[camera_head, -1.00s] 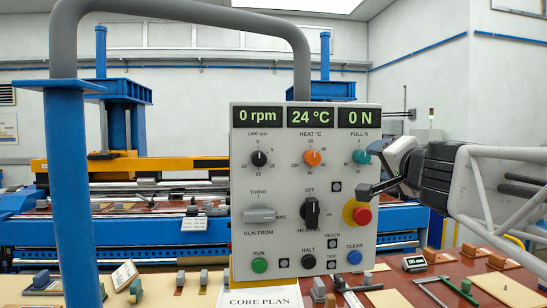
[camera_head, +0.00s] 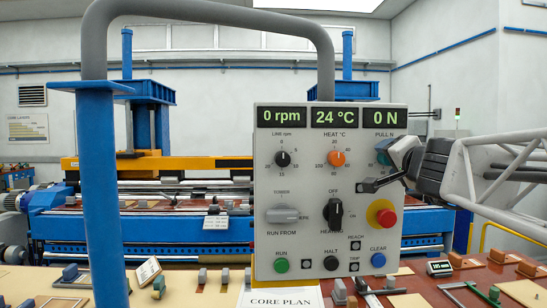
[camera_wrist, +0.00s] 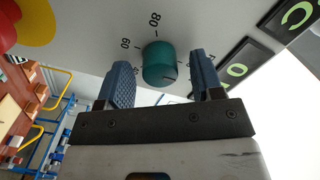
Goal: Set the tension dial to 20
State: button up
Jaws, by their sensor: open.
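The tension dial is the teal knob marked PULL N (camera_head: 382,158), at the upper right of the grey control panel (camera_head: 300,230). The display above it (camera_head: 385,117) reads 0 N. In the head view my gripper (camera_head: 392,167) is at the panel's right side and partly covers the knob. In the wrist view the teal knob (camera_wrist: 159,62) sits between the two blue fingers of my gripper (camera_wrist: 160,66). The fingers are open, with a visible gap on each side of the knob. Scale marks 60 and 80 show beside it; other marks are partly hidden.
The orange HEAT knob (camera_head: 337,158) is left of the teal knob. The red stop button on its yellow base (camera_head: 386,217) is just below my gripper. A black selector (camera_head: 335,213) and grey lever (camera_head: 283,215) are lower on the panel. A bench with parts lies below.

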jog(key=c, duration=0.9)
jog(key=shift+m, duration=0.5)
jog(key=m, duration=1.1)
jog(key=shift+f+h, duration=0.15)
jog(key=shift+h, duration=0.15)
jog(key=o, duration=0.9)
